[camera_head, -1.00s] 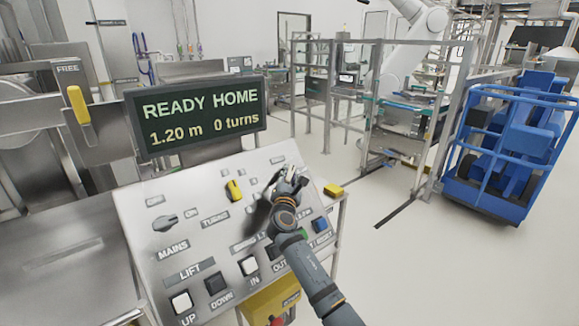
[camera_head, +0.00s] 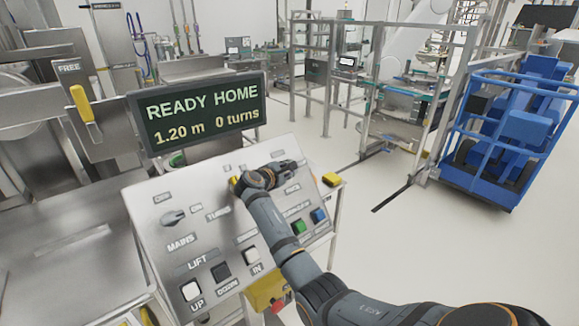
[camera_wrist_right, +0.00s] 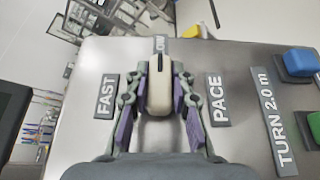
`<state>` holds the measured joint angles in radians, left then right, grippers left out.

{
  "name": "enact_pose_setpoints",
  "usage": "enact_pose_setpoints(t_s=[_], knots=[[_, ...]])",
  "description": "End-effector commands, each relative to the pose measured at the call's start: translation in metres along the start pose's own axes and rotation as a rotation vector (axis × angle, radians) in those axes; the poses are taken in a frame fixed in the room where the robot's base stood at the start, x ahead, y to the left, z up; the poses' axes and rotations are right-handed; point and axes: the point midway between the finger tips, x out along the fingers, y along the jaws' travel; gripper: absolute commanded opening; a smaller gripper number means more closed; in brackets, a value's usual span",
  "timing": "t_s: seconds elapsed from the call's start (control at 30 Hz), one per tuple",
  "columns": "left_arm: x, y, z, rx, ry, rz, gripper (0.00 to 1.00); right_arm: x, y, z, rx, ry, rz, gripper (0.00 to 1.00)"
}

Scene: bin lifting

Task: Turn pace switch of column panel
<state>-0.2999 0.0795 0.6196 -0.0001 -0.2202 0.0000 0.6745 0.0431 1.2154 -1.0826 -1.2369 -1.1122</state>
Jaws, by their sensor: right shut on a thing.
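The column panel (camera_head: 148,200) is a tilted grey board with knobs, buttons and labels. The pace switch (camera_wrist_right: 159,98) is a cream lever knob with a dark line, seen in the right wrist view. The line points to the upper label, which is partly hidden. The FAST label (camera_wrist_right: 106,96) is to its left and the PACE label (camera_wrist_right: 218,98) to its right. My right gripper (camera_wrist_right: 160,80) has a finger on each side of the knob and is shut on it. In the head view my right gripper (camera_head: 288,168) hides the switch. My left gripper is out of view.
The display (camera_head: 200,112) reads READY HOME, 1.20 m, 0 turns. A yellow knob (camera_head: 234,186) sits beside my right wrist, partly hidden. The MAINS knob (camera_head: 174,217) and LIFT buttons (camera_head: 191,290) are at the panel's left. A blue cart (camera_head: 510,135) stands at far right.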

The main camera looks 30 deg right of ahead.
Motion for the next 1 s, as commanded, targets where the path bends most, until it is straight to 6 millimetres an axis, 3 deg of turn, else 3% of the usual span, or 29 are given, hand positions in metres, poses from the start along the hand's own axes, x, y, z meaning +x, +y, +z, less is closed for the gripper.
enact_pose_setpoints(t_s=[0.53,0.57,0.7,1.0], knots=[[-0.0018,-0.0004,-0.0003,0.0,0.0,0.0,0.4,0.0,-0.0043,-0.0037,0.01,0.006,-0.031,0.0],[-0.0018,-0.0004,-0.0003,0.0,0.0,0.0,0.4,0.0001,-0.0043,-0.0036,0.01,0.006,-0.03,0.24],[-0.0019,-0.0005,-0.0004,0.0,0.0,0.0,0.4,0.0001,-0.0039,-0.0034,0.009,0.006,-0.029,0.43],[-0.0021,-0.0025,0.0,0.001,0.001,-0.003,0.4,-0.0002,-0.0013,-0.0015,0.011,0.003,-0.024,0.45]])
